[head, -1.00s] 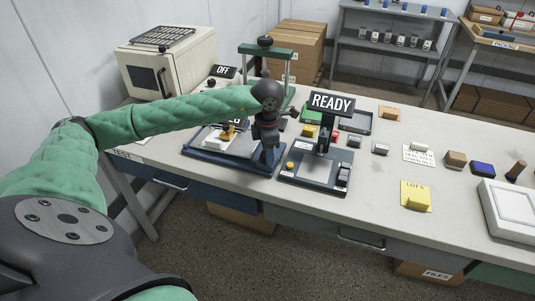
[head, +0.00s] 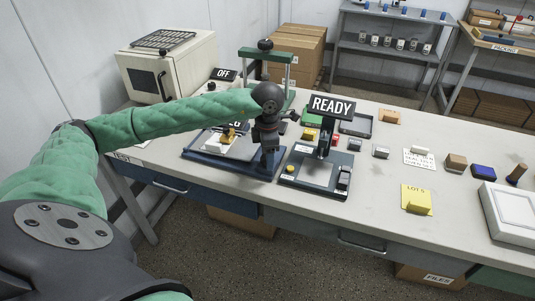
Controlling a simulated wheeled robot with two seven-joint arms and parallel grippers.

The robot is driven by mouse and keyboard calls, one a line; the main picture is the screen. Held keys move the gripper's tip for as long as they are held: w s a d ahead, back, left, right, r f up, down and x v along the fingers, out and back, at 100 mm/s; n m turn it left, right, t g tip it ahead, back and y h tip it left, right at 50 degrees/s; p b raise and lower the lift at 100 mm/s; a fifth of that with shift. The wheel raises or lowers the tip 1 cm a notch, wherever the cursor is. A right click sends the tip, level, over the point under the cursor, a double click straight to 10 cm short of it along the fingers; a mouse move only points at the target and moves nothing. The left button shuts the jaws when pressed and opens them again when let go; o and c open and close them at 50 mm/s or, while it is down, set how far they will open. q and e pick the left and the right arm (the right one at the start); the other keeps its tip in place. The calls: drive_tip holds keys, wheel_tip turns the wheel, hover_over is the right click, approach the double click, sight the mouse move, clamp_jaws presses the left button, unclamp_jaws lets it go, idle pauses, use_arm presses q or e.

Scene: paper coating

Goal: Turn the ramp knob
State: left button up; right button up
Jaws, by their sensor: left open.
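No knob is labelled legibly as the ramp knob. A dark unit with a READY sign (head: 331,107) stands on the bench, with a small yellow round part (head: 291,169) at its left front. A blue-based coating unit (head: 208,166) stands to its left, with a white bed and a brass-coloured part (head: 230,133) on it. My left gripper (head: 267,163) points down between the two units, over the right end of the blue base. It is open, with nothing visible in it; its fingertips are small and hard to separate from the dark parts behind. My right gripper is out of view.
A green-framed press (head: 268,54) stands behind my left arm, near a cream oven (head: 168,65) and an OFF sign (head: 223,74). Small blocks and a yellow LOT card (head: 416,200) lie to the right. A white framed box (head: 510,211) is at the right edge.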

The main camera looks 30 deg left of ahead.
use_arm(q)
wheel_tip(320, 180, up, 7)
drive_tip(key=shift+b, duration=0.9)
drive_tip(key=shift+r, duration=0.4)
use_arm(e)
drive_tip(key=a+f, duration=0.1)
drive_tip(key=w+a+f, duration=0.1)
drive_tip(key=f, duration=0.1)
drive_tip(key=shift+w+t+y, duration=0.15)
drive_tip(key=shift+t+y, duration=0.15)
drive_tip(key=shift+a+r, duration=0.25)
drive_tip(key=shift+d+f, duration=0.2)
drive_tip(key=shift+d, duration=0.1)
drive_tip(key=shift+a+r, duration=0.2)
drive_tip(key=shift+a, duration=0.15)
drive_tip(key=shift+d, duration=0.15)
